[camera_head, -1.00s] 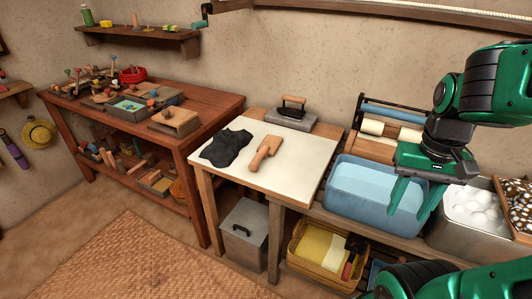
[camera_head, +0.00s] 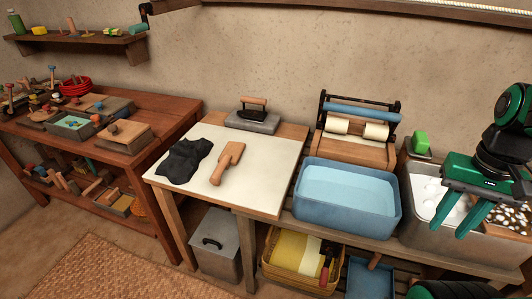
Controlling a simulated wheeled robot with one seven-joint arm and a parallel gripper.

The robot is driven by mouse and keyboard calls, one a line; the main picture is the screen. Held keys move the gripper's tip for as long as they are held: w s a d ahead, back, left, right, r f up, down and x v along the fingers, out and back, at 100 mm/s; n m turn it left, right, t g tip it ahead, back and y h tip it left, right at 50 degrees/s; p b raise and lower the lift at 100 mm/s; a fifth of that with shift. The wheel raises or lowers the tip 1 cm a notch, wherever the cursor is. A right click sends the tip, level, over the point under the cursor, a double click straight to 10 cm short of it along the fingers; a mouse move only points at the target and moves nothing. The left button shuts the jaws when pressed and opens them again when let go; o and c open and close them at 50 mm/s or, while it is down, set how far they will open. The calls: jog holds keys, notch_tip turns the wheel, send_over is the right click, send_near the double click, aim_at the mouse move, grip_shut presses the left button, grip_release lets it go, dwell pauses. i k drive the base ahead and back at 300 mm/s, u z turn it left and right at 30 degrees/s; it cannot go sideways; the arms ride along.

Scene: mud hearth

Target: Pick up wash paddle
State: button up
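The wash paddle (camera_head: 225,166) is a flat wooden paddle with a short handle. It lies on the white top of the small table (camera_head: 262,186), just right of a crumpled black cloth (camera_head: 184,160). My gripper (camera_head: 453,230) is at the right, above the grey metal basin with white suds. Its two green fingers point down and stand apart, with nothing visible between them. It is well to the right of the paddle, with the blue tub between them.
A flat iron (camera_head: 253,114) stands on a grey block behind the paddle. A blue water tub (camera_head: 347,202) and a roller wringer (camera_head: 355,128) stand to the right. A green block (camera_head: 421,143) sits by the grey basin (camera_head: 470,249). The tabletop's front right is clear.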

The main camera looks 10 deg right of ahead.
aim_at(232, 154)
jog(key=z, duration=2.05)
jog(key=k, duration=1.65)
jog(key=u, duration=1.65)
jog(key=i, duration=1.65)
jog(key=z, duration=0.05)
